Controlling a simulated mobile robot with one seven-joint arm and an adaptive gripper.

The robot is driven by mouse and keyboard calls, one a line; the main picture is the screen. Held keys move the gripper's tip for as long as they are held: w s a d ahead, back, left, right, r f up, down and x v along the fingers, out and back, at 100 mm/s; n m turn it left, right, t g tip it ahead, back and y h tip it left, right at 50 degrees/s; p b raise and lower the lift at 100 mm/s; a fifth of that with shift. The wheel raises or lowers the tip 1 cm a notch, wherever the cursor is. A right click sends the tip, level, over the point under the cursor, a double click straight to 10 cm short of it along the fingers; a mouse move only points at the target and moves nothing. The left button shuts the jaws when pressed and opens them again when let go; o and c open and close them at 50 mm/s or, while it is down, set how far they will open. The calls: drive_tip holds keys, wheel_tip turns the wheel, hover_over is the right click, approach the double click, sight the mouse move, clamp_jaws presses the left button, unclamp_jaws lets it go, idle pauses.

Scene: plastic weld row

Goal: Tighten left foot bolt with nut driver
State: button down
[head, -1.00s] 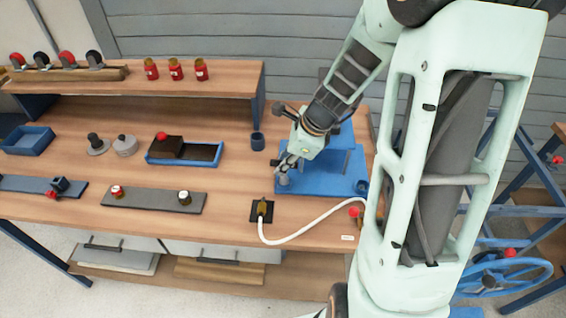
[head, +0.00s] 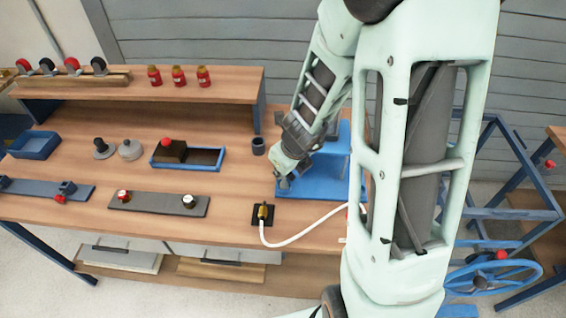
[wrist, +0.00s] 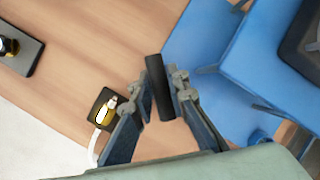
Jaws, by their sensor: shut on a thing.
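My gripper (head: 284,178) is over the left edge of the blue welder base plate (head: 325,185). In the wrist view my gripper (wrist: 163,100) is closed around a black cylindrical handle (wrist: 157,82), which looks like the nut driver. The driver's lower end cannot be made out. The blue base (wrist: 205,45) and raised blue part lie to the right of the handle in the wrist view. The left foot bolt cannot be made out in either view, so I cannot tell whether the driver touches it.
A black pad with a brass fitting (head: 263,214) and white hose (head: 300,234) lies in front of the base. A dark cup (head: 259,146) stands behind my gripper. A blue tray (head: 187,157) and grey strip with knobs (head: 158,204) are left. Bare wood lies between.

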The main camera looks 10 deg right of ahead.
drive_tip(key=m+h+p, duration=0.1)
drive_tip(key=m, duration=0.1)
drive_tip(key=m+p, duration=0.1)
drive_tip(key=m, duration=0.1)
drive_tip(key=shift+r+h, duration=0.2)
drive_tip(key=shift+h, duration=0.2)
drive_tip(key=m+h+p, duration=0.1)
drive_tip(key=m, duration=0.1)
drive_tip(key=m+g+p, duration=0.1)
drive_tip(key=m+p, duration=0.1)
drive_tip(key=m, duration=0.1)
drive_tip(key=shift+d+h+p, duration=0.1)
drive_tip(key=shift+h+p, duration=0.2)
drive_tip(key=shift+h, duration=0.1)
drive_tip(key=m+g+p, duration=0.1)
drive_tip(key=m, duration=0.1)
drive_tip(key=m+h+p, duration=0.1)
drive_tip(key=m+p, duration=0.1)
drive_tip(key=m, duration=0.1)
drive_tip(key=shift+d+g, duration=0.1)
drive_tip(key=shift+g, duration=0.3)
drive_tip(key=shift+d+f+m+g+h+p, duration=0.15)
drive_tip(key=shift+m+g+h+p, duration=0.35)
drive_tip(key=shift+m, duration=1)
drive_tip(key=shift+w+r+p, duration=0.1)
drive_tip(key=shift+r+p, duration=0.4)
drive_tip(key=shift+r, duration=0.5)
